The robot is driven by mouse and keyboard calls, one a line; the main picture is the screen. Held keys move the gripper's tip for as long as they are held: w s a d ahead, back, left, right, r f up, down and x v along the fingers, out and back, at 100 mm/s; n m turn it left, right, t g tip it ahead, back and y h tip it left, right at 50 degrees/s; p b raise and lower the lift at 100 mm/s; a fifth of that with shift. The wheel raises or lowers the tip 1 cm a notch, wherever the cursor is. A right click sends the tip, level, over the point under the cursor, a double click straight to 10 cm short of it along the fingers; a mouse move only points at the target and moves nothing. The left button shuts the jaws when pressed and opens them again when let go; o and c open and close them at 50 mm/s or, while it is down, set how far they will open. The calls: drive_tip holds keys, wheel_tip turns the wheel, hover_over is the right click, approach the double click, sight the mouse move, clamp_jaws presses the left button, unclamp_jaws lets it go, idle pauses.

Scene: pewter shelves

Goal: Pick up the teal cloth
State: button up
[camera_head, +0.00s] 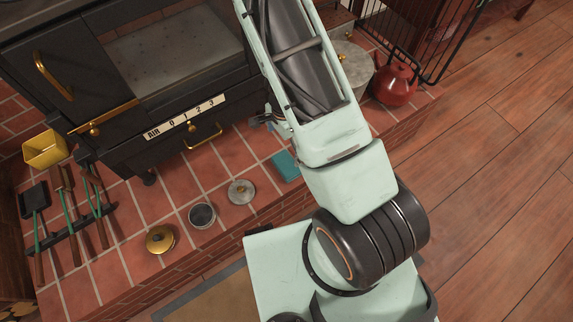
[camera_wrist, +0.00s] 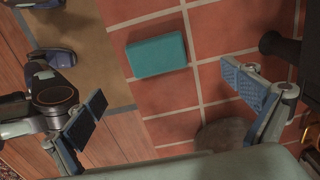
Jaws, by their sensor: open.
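The teal cloth (camera_head: 286,165) is a small, flat, folded rectangle lying on the red tiled hearth, just left of my arm in the head view. In the wrist view the cloth (camera_wrist: 157,55) lies on the tiles, beyond the gap between my fingers and clear of both. My gripper (camera_wrist: 168,105) is open and empty, its two blue-padded fingers spread wide at left and right. In the head view the gripper is mostly hidden behind my arm, with only a small part showing near the stove.
A black stove (camera_head: 160,70) stands behind the hearth. A round grey lid (camera_head: 241,191), a small pot (camera_head: 202,215) and a brass lid (camera_head: 160,239) lie left of the cloth. A red kettle (camera_head: 395,78) stands at right. A yellow container (camera_head: 46,149) and fire tools are farther left.

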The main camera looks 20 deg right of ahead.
drive_tip(key=b, duration=0.2)
hover_over(287, 163)
drive_tip(key=f, duration=0.5)
drive_tip(key=shift+w+a+f, duration=0.15)
drive_tip(key=shift+a+f, duration=0.05)
drive_tip(key=shift+a, duration=0.15)
drive_tip(key=f+b, duration=0.2)
drive_tip(key=f, duration=0.1)
drive_tip(key=f+b, duration=0.1)
drive_tip(key=f, duration=0.1)
drive_tip(key=shift+s+d, duration=0.25)
drive_tip(key=shift+c, duration=0.3)
drive_tip(key=c, duration=1.1)
drive_tip(key=shift+r, duration=0.15)
